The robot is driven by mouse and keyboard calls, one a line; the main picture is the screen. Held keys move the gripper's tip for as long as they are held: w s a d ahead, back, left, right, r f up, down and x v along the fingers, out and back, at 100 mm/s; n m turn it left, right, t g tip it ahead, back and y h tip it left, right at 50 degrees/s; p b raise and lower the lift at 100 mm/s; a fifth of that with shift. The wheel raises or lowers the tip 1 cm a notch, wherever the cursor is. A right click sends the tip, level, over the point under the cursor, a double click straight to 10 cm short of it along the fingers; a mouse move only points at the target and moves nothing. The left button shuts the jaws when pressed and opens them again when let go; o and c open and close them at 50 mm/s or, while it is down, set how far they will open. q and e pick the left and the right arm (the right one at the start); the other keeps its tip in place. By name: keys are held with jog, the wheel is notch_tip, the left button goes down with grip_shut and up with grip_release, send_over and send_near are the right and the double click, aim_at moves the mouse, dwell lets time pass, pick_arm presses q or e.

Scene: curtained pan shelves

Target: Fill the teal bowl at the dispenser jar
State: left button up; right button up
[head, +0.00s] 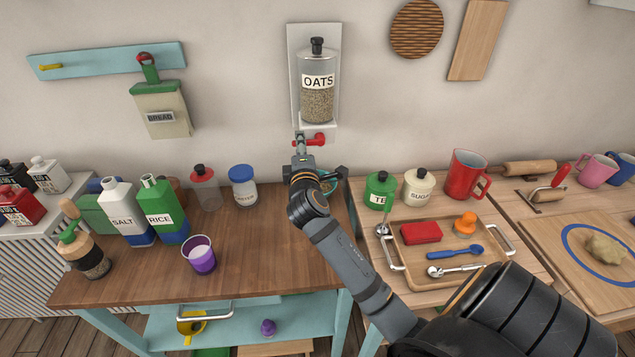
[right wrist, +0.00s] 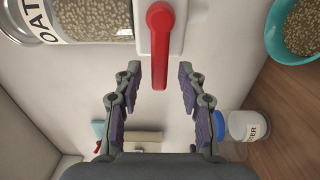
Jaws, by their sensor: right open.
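The dispenser jar (head: 317,92) labelled OATS hangs on the back wall, filled with oats. Its red lever (head: 315,140) sticks out below. In the right wrist view the lever (right wrist: 160,45) hangs down with its lower end between the fingertips of my right gripper (right wrist: 159,82). That gripper is open, with gaps on both sides of the lever. The teal bowl (right wrist: 293,32) holds oats and is cut off at the top right of the right wrist view. In the head view the bowl (head: 331,186) is mostly hidden behind my right gripper. My left gripper is out of view.
A purple cup (head: 201,256), salt carton (head: 119,208) and rice carton (head: 163,208) stand on the left table. Jars stand along its back. A wooden tray (head: 398,245) with a red block and spoons lies on the right. The left table's front middle is clear.

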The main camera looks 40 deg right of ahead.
jog(key=shift+s+a, duration=0.2)
jog(key=shift+s, duration=0.15)
jog(key=v, duration=0.6)
jog(key=shift+p, duration=0.3)
dwell(0.6)
